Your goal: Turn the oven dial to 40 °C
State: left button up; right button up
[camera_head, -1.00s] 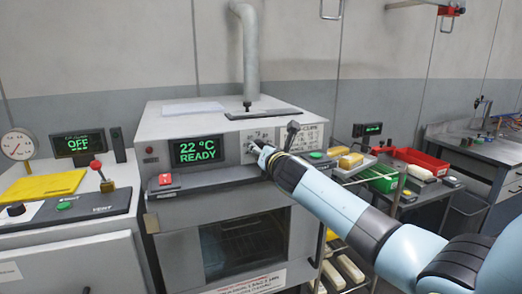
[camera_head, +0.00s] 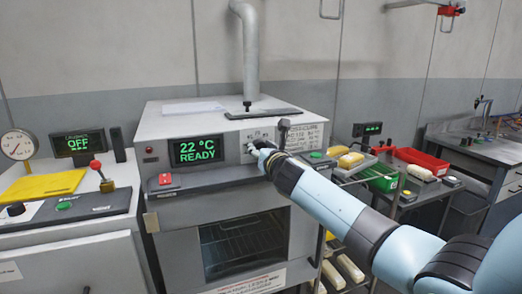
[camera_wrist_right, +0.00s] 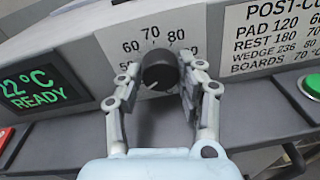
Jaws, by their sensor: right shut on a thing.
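The oven (camera_head: 225,130) is a grey box with a green display (camera_head: 197,151) reading 22 °C READY. Its dial is a black round knob (camera_wrist_right: 160,72) on the front panel, with printed numbers around it, 60, 70 and 80 readable along the top. A light pointer line on the knob shows toward its lower left; the lower numbers are hidden. My right gripper (camera_wrist_right: 160,82) has its fingers on either side of the knob and is shut on it. In the head view the right gripper (camera_head: 258,148) is at the panel, right of the display, largely covering the knob. My left gripper is not in view.
A red button (camera_head: 165,179) sits below the display, and a green button (camera_wrist_right: 312,86) sits right of the dial. An upright black lever (camera_head: 284,130) stands close beside my right gripper. A trolley with red and green bins (camera_head: 420,159) is at right.

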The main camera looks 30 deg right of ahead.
jog(key=o, duration=1.1)
jog(key=shift+o, duration=0.2)
jog(key=v, duration=1.2)
jog(key=shift+f, duration=0.15)
